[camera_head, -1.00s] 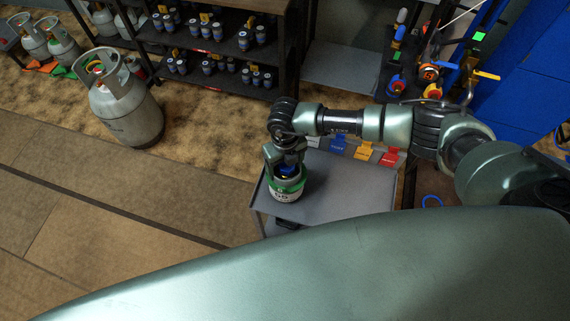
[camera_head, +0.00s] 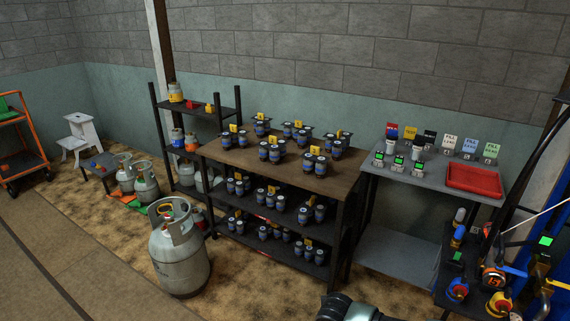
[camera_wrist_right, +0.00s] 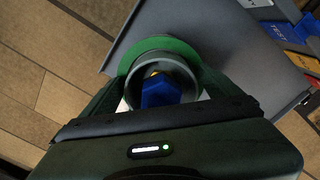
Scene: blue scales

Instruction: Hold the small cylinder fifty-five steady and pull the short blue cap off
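In the right wrist view the small cylinder shows from above, with a green shoulder (camera_wrist_right: 172,44), a grey collar and a white body mostly hidden below. A short blue cap (camera_wrist_right: 159,93) sits inside the collar. My right gripper (camera_wrist_right: 160,78) has a finger on each side of the cylinder's top, close against it, and appears shut on it. The cylinder's number is not visible now. I cannot tell whether its base touches the grey surface. In the head view only a piece of my arm shows at the bottom edge. My left gripper is in neither current view.
A grey tray surface (camera_wrist_right: 222,48) lies beneath the cylinder, with brown floor to the left and coloured tags at right. In the head view are a shelf with a wooden top (camera_head: 285,181), a large grey cylinder (camera_head: 178,262) and a red tray (camera_head: 474,181).

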